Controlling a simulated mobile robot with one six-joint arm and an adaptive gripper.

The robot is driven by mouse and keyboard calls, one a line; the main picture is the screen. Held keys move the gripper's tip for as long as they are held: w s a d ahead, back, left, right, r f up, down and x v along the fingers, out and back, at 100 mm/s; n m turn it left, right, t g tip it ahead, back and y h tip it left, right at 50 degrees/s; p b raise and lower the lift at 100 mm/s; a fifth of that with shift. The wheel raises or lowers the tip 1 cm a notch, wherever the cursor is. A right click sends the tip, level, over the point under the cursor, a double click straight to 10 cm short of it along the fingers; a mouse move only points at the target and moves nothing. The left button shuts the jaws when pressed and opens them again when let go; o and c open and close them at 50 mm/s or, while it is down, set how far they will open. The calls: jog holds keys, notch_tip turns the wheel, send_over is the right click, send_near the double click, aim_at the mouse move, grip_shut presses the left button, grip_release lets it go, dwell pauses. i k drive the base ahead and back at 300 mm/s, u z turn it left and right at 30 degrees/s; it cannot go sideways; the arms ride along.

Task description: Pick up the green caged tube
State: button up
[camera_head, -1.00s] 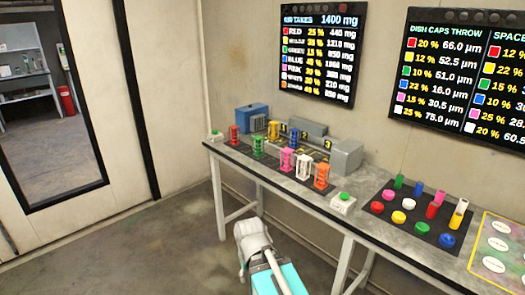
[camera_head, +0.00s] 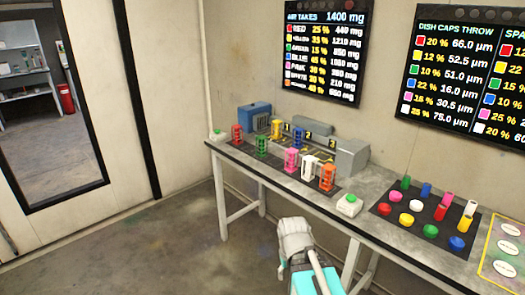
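The green caged tube (camera_head: 262,146) stands upright on a dark mat on the grey bench, in the front row. The red caged tube (camera_head: 237,134) is to its left and the pink one (camera_head: 291,160) to its right. No gripper of mine shows in the view. Only part of my arm shows at the bottom, in front of the bench and well apart from the tube.
Yellow (camera_head: 277,129), blue (camera_head: 297,138), white (camera_head: 309,166) and orange (camera_head: 327,177) caged tubes stand close by. Grey machine blocks (camera_head: 351,157) and a blue box (camera_head: 254,117) stand behind.

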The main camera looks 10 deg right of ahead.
aim_at(261, 153)
jog(key=z, duration=0.1)
jog(key=i, duration=1)
jog(key=u, duration=0.05)
